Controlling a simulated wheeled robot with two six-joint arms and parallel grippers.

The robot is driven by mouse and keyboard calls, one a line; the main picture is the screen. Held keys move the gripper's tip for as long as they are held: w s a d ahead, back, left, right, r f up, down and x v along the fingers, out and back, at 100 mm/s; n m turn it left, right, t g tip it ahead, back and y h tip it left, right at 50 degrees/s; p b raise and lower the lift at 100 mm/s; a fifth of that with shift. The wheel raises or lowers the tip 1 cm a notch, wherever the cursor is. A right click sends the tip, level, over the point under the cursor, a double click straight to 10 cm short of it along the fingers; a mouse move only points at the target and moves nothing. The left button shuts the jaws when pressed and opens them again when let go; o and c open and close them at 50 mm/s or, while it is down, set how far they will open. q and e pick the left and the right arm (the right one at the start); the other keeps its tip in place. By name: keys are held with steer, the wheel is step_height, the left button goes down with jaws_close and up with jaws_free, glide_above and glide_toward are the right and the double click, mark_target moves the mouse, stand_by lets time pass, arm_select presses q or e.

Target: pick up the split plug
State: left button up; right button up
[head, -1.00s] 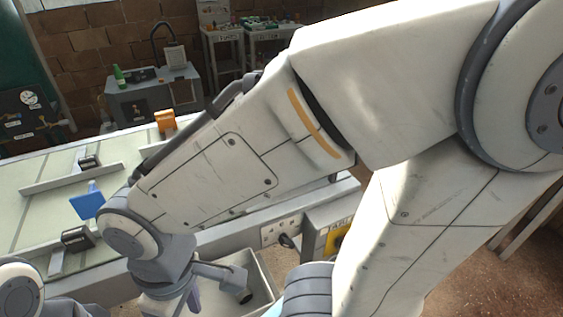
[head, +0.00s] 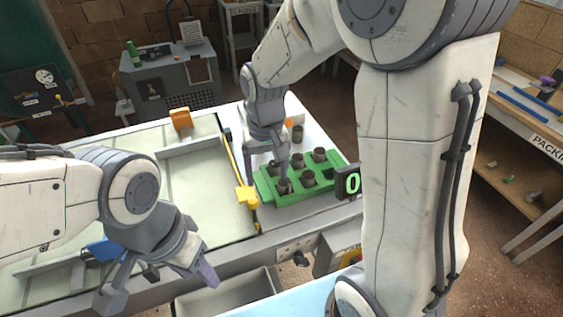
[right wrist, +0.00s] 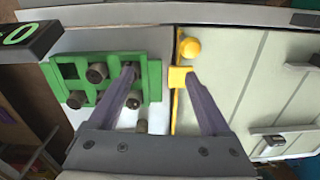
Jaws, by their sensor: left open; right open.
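Several dark grey cylindrical plugs, one of them here (head: 308,178), stand in a green rack (head: 268,190). I cannot tell which plug is split. My right gripper (head: 268,170) points down at the left side of the rack. In the right wrist view its fingers (right wrist: 158,75) are apart with nothing between them. One finger is over the rack and partly covers plugs there; the other is on the yellow bar's side. My left gripper (head: 160,284) is open and empty, low at the left, in front of the bench and away from the rack.
A yellow bar (head: 246,195) separates the rack from the pale green bench surface (head: 205,190). A black display (head: 347,183) stands at the rack's right front corner. Another plug (head: 298,133) stands behind the rack. A grey bin (head: 228,291) is below the bench's front edge.

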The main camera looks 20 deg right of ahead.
steer(key=w+d+m+p, duration=0.1)
steer(key=w+d+m, duration=0.1)
steer(key=w+d, duration=0.25)
steer(key=p, duration=0.1)
glide_above(284, 181)
steer(key=shift+m, duration=0.3)
steer(key=f, duration=0.4)
steer(key=shift+s+f, duration=0.3)
steer(key=shift+s, duration=0.05)
steer(key=f, duration=0.1)
steer(key=f+p, duration=0.1)
steer(key=f, duration=0.1)
steer(key=f+p, duration=0.1)
steer(key=f, duration=0.1)
steer(key=shift+w, duration=0.25)
steer(key=shift+f, duration=0.5)
arm_select(q)
step_height(284, 181, up, 6)
steer(key=shift+f, duration=0.25)
arm_select(e)
jaws_close()
